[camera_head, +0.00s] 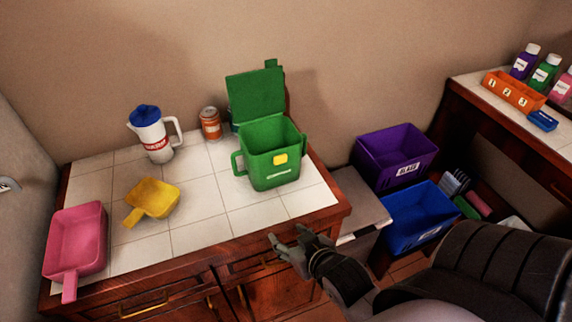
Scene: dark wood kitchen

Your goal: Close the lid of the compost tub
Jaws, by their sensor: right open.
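The green compost tub (271,164) stands upright near the right end of the tiled counter. Its green lid (256,94) is up, standing open at the back of the tub near the wall. A yellow patch and a pale mark show on the tub's front, and a handle is on its left side. My right gripper (284,244) is open and empty, in front of the counter's front edge, below and nearer than the tub. It does not touch the tub or the lid. My left gripper is not in view.
A pink scoop (76,240), a yellow scoop (155,197), a white jug with a blue top (153,137) and an orange can (210,124) stand on the counter left of the tub. Purple (394,158) and blue (414,220) bins are at right. Bare tiles lie before the tub.

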